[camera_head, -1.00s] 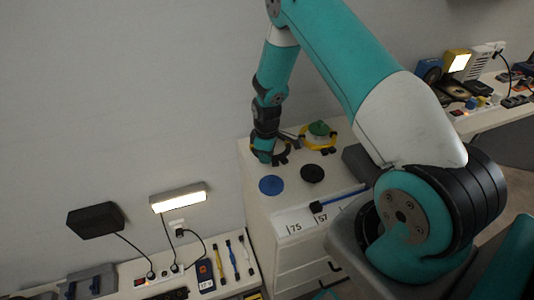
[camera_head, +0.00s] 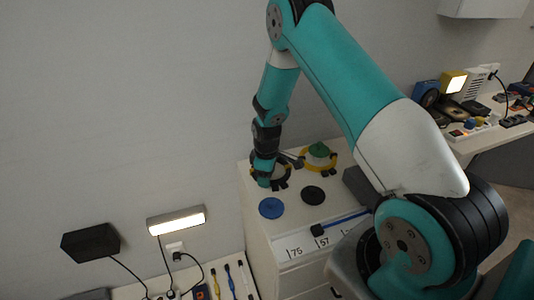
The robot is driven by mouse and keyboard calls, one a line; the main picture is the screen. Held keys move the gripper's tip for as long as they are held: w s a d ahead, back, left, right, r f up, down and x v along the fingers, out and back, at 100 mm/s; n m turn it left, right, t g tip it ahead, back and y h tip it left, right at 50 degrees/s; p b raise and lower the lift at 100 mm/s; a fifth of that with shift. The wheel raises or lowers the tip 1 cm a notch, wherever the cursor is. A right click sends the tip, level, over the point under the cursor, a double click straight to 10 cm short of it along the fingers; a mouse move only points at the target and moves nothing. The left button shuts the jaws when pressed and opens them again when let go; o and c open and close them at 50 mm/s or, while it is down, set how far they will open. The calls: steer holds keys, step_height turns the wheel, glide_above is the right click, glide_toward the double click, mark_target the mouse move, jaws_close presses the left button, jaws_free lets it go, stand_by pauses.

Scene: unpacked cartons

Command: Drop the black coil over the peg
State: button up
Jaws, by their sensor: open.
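My gripper (camera_head: 266,181) points down at the back left of the white cabinet top, and its jaws are open. A dark ring-shaped thing (camera_head: 284,181), probably the black coil, lies right beside and partly behind it. My gripper hides much of this ring, and I cannot tell whether it surrounds a peg or touches the jaws. A yellow coil (camera_head: 305,164) with dark clips lies around a green round-topped piece (camera_head: 319,149) at the back right. No bare peg can be made out.
A blue disc (camera_head: 271,208) and a black disc (camera_head: 313,195) lie on the cabinet top (camera_head: 290,226) in front of my gripper. A blue-handled tool with a black head (camera_head: 318,230) lies near the front edge. The wall rises close behind.

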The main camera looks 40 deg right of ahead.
step_height(320, 180, up, 16)
steer(key=b, duration=0.1)
